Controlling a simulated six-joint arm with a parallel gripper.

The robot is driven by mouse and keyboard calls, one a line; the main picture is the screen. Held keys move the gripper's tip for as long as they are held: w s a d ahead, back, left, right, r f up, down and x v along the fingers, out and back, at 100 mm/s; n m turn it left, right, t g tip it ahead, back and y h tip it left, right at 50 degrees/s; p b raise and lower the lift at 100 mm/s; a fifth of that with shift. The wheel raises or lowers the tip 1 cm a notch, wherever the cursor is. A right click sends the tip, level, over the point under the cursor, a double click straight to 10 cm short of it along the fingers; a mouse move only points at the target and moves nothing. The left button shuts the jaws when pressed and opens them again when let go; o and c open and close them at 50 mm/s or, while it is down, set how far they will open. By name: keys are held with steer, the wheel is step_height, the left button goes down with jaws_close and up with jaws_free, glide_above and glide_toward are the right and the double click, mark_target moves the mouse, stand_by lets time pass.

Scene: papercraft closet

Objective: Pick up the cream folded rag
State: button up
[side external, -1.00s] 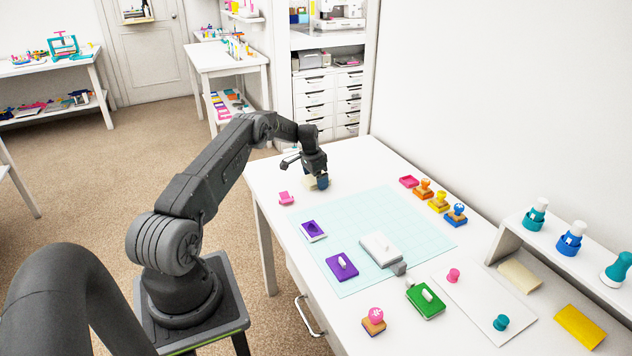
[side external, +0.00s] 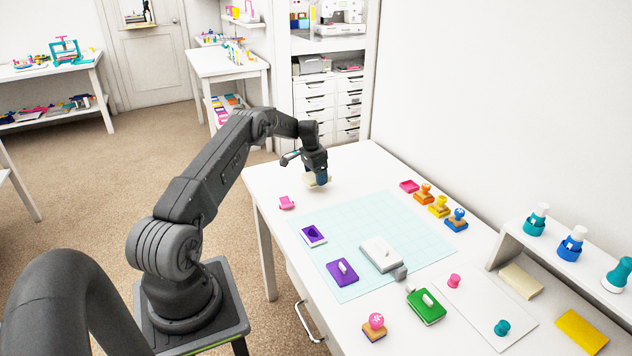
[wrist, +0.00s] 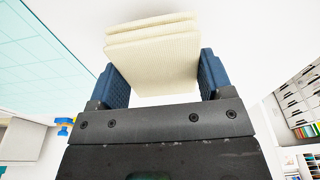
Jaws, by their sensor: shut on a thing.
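The cream folded rag (wrist: 152,50) fills the space between the two blue fingers of my gripper (wrist: 160,78) in the wrist view, with its folded layers showing at the far edge. In the side external view my gripper (side external: 317,178) points down at the far end of the white table, and the rag (side external: 309,184) shows as a small cream patch at the fingertips. My gripper is shut on the rag. The rag appears just above the table top, but the gap is too small to judge well.
A pink stamp piece (side external: 287,203) lies close by on the white table (side external: 345,165). A pale cutting mat (side external: 350,215) holds purple and white pads. Several stamps (side external: 438,206) line the wall side. Another cream cloth (side external: 521,280) and a yellow one (side external: 581,331) lie at the right.

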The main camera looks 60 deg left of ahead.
steer(key=s+a+r, duration=0.3)
steer(key=s+r, duration=0.5)
steer(key=s, duration=0.3)
steer(key=shift+a, duration=0.15)
steer(key=shift+s, duration=0.1)
steer(key=o, duration=0.4)
steer(key=shift+c, duration=1.6)
steer(key=d+f+m, duration=0.1)
steer(key=d+m, duration=0.2)
steer(key=d, duration=0.5)
steer(key=d+f+m, duration=0.1)
steer(key=d+m, duration=0.1)
steer(key=d, duration=0.6)
steer(key=d+f+m+h, duration=0.1)
steer(key=d+m, duration=0.2)
steer(key=d, duration=0.5)
steer(key=shift+s+d+f+m, duration=0.15)
steer(key=shift+d+m, duration=0.1)
steer(key=shift+m, duration=0.05)
steer(key=shift+s+d, duration=0.2)
steer(key=shift+d, duration=0.25)
steer(key=shift+f, duration=0.1)
